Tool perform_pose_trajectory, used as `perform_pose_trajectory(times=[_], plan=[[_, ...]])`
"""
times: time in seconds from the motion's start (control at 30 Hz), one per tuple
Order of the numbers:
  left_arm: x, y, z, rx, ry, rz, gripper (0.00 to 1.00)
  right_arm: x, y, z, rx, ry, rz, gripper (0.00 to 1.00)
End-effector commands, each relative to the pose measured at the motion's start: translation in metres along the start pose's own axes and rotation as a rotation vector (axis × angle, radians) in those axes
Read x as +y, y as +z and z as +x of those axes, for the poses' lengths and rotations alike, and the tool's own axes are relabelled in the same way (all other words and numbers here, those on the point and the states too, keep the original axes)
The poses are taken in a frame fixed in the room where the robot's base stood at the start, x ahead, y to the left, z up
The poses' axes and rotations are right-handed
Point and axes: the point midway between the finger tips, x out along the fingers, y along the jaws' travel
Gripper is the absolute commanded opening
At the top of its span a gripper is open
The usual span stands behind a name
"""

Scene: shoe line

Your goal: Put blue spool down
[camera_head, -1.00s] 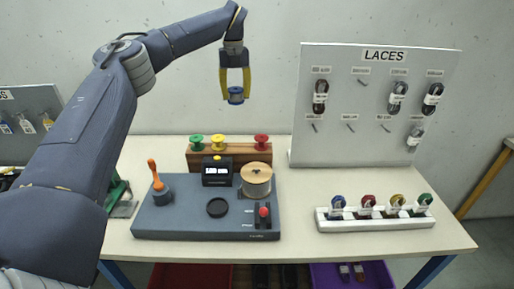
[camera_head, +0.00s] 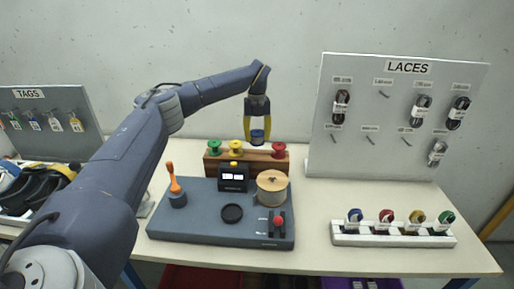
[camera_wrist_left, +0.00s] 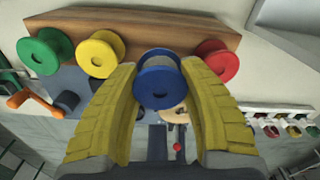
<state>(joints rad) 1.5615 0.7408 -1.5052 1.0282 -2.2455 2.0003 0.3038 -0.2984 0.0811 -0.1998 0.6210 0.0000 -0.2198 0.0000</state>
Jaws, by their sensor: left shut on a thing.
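The blue spool (camera_head: 257,135) is held between the yellow fingers of my left gripper (camera_head: 257,128), which is shut on it. In the head view it is at the wooden spool rack (camera_head: 219,163), in line with the space between the yellow spool (camera_head: 236,146) and the red spool (camera_head: 279,150). A green spool (camera_head: 214,147) stands at the rack's left end. In the left wrist view the blue spool (camera_wrist_left: 159,80) shows between the fingertips, in front of the rack (camera_wrist_left: 160,28). I cannot tell whether it touches the rack. My right gripper is not in view.
A grey-blue base (camera_head: 200,225) in front of the rack carries a small display (camera_head: 233,177), a large tan spool (camera_head: 272,187) and an orange-handled tool (camera_head: 174,184).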

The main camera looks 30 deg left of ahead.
Motion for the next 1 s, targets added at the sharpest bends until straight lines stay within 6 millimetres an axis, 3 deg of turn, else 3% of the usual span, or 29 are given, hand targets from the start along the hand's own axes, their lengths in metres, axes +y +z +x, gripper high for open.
perform_pose_trajectory(times=[0.33, 0.63, 1.0], plan=[[0.000, 0.001, 0.017, 0.000, 0.001, 0.000, 0.08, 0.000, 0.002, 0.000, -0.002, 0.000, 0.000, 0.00], [0.000, 0.001, 0.050, 0.001, 0.001, -0.001, 0.08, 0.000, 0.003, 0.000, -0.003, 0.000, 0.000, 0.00], [0.000, 0.002, 0.053, 0.000, 0.000, -0.001, 0.08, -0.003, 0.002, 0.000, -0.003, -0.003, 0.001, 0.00]])
